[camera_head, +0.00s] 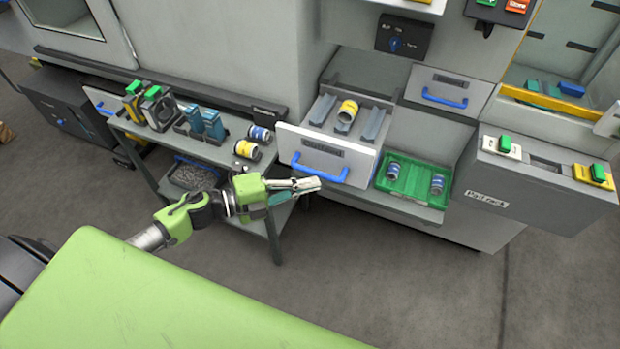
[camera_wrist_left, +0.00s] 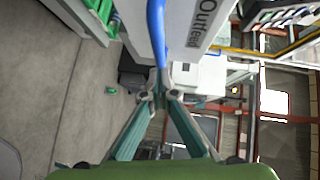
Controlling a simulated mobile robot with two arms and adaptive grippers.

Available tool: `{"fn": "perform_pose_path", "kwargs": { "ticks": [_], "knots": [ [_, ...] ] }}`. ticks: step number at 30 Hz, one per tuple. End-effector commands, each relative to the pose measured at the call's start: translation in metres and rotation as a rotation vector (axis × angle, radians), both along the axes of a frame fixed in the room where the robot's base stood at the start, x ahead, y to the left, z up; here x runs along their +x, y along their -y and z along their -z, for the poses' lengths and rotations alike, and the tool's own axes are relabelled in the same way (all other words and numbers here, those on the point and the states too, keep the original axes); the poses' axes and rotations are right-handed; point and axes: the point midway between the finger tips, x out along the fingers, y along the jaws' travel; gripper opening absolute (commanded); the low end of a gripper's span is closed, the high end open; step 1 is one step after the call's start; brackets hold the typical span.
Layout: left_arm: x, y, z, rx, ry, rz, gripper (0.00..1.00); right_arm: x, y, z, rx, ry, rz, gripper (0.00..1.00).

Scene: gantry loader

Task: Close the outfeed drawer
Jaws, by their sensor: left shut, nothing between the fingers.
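The outfeed drawer stands pulled out, with a light grey front (camera_head: 327,150) and a blue bar handle (camera_head: 318,176). Inside are ribbed dividers and a can with a yellow band (camera_head: 347,112). My left gripper (camera_head: 312,183) is shut and empty, with its fingertips in front of the lower left of the drawer front, close to the handle. In the left wrist view the fingertips (camera_wrist_left: 162,95) lie near the blue handle (camera_wrist_left: 156,32), beside the front lettered "Outfeed" (camera_wrist_left: 203,22). I cannot tell whether they touch it. My right gripper is out of view.
A green tray (camera_head: 413,186) with blue-banded cans sits right of the drawer. A grey bench (camera_head: 218,155) with bins and cans stands to the left. Another drawer (camera_head: 445,90) with a blue handle is shut at the upper right. Open floor lies in front.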

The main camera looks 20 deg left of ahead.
Motion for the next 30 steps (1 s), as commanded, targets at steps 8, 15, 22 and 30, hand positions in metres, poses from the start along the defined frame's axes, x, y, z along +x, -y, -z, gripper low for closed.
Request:
{"fn": "perform_pose_path", "kwargs": {
  "ticks": [8,15,22,30],
  "knots": [
    [0.010,0.001,0.002,-0.002,0.000,0.002,0.00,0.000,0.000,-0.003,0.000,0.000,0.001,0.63],
    [0.010,0.001,0.002,-0.001,-0.001,0.002,0.00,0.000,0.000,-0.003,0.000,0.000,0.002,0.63],
    [0.018,0.001,0.003,0.000,0.001,0.001,0.00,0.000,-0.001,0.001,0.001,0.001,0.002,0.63],
    [0.057,0.002,0.003,0.001,0.005,-0.001,0.00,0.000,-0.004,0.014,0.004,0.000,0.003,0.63]
  ]
}}
